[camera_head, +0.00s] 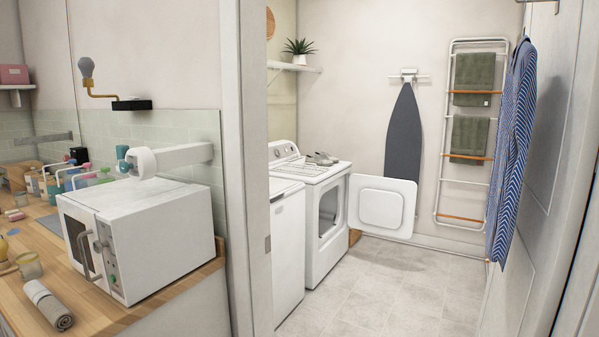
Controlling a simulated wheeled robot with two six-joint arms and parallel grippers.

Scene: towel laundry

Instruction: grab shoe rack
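A flat wire rack (294,169), which looks like the shoe rack, lies on top of the white dryer (327,210) in the room beyond the doorway. A pair of grey shoes (325,158) shows at the rack's far right end; I cannot tell whether they rest on the rack or on the dryer top. The dryer's square door (382,207) hangs open to the right. Neither of my grippers is in view.
A white washer (287,245) stands before the dryer. The door frame (247,170) and a counter with a white microwave (140,240) are at left. A striped shirt (512,140) hangs at right.

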